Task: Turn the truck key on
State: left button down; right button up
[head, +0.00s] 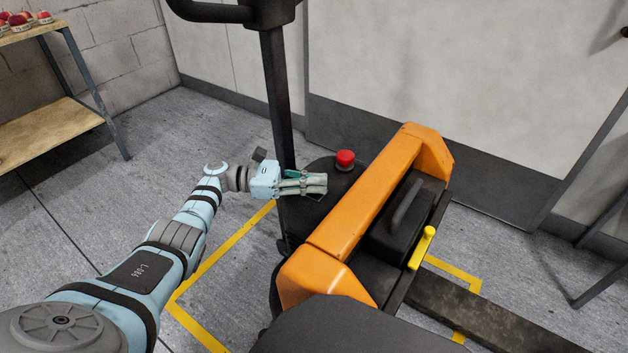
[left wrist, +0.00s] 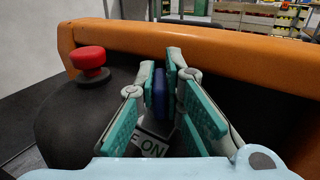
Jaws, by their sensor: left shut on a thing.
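The truck is a pallet truck with an orange frame (head: 340,225) and a dark rounded housing (head: 318,172). My left gripper (head: 325,184) is over the housing, beside the orange frame. In the left wrist view, my left gripper (left wrist: 162,75) is shut on the blue key (left wrist: 159,93), which stands upright between the teal finger pads. The key is hidden by the gripper in the head view. My right gripper is not in view.
A red button (head: 345,158) stands on the housing just beyond my gripper. The dark tiller column (head: 277,100) rises close behind it. A yellow lever (head: 421,248) is on the truck's right side. A shelf (head: 45,130) with apples stands at the far left.

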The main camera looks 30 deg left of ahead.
pick_arm(q)
jog(key=shift+s+f+g, duration=0.1)
jog(key=shift+f+g, duration=0.05)
jog(key=shift+g, duration=0.15)
jog(key=c, duration=1.7)
grip_release()
jog(key=shift+r, duration=0.45)
notch_tip(320, 180, up, 9)
jog(key=shift+r, duration=0.1)
